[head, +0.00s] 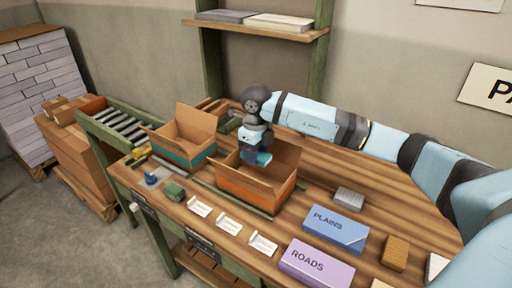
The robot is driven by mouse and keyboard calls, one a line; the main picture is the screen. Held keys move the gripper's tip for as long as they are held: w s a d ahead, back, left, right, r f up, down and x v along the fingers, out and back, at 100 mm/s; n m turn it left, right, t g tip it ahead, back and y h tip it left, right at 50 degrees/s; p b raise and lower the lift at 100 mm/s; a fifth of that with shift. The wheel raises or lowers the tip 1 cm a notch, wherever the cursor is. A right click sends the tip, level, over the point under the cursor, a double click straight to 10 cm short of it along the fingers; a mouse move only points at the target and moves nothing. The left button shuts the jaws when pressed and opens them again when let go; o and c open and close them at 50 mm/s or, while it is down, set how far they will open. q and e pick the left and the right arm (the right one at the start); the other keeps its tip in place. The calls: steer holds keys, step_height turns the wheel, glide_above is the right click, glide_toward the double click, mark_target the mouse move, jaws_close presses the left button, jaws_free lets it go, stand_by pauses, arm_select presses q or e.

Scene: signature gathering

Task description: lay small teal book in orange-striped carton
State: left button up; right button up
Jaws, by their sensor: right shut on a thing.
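The small teal book (262,159) is held by my right gripper (257,153), which comes in from the right. The gripper is shut on the book, above the open orange-striped carton (245,190). The book's lower edge appears to be at or just inside the carton's opening, with the orange band on the wall below. I cannot tell whether the book touches the carton's floor. Part of the book is hidden by the gripper. My left gripper is not in view.
A teal-striped carton (178,153) stands to the left. A blue book marked PLAINS (335,228) and a lilac book marked ROADS (316,263) lie at the front right. Several paper slips (230,224) lie before the cartons. A roller conveyor (122,123) is at the left.

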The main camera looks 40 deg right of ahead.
step_height(320, 180, down, 9)
steer(key=b, duration=0.5)
steer(key=shift+f, duration=0.2)
steer(key=shift+f+b, duration=0.6)
steer(key=shift+f, duration=0.05)
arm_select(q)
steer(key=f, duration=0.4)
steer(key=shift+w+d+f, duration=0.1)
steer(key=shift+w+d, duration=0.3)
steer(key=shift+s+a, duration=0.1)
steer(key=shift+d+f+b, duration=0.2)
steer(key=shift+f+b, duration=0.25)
arm_select(e)
steer(key=shift+f, duration=0.7)
steer(key=o, duration=1.1)
steer(key=shift+c, duration=0.2)
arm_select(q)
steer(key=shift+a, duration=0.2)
